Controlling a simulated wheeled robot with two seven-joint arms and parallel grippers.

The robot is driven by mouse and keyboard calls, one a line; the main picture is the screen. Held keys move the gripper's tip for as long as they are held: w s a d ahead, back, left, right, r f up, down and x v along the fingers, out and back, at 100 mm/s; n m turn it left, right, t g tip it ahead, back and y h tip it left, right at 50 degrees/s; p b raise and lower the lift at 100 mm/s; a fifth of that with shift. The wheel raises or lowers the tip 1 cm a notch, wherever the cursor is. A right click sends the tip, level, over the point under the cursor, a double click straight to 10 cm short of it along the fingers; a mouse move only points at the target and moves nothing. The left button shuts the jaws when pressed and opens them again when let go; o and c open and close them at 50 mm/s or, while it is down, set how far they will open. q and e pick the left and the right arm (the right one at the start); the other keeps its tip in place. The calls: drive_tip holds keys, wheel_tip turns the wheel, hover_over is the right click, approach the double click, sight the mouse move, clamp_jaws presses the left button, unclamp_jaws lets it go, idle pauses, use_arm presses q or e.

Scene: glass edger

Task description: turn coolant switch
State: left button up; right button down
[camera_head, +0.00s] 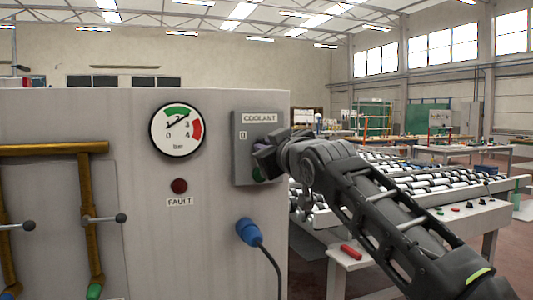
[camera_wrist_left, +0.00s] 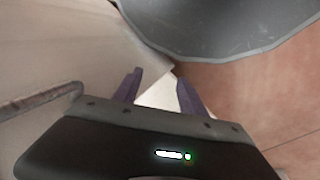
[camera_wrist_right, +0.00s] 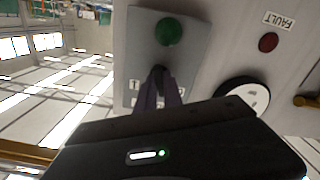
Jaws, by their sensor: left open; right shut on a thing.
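The grey coolant switch box (camera_head: 240,160) is on the front of a light grey machine cabinet, with a "COOLANT" label at its top and a "0" mark at upper left. My right gripper (camera_head: 264,157) is at the box, its fingers shut on the dark switch knob (camera_wrist_right: 159,72). The gripper hides most of the knob and part of the markings, so I cannot tell its exact angle. A green round button or lamp (camera_wrist_right: 169,32) is on the same box, below the knob in the head view. My left gripper (camera_wrist_left: 158,92) is open and empty, seen only in its wrist view.
A pressure gauge (camera_head: 177,129) and a dark red fault lamp (camera_head: 179,186) are left of the box. A blue plug (camera_head: 248,231) with a hanging cable sticks out below it. Brass pipes (camera_head: 88,220) with lever handles are at far left. A roller table (camera_head: 430,185) stands behind my right arm.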

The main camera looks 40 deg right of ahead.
drive_tip(key=shift+m+b, duration=1)
drive_tip(key=shift+m, duration=5.4)
drive_tip(key=c, duration=1.5)
unclamp_jaws()
drive_tip(key=shift+s, duration=0.1)
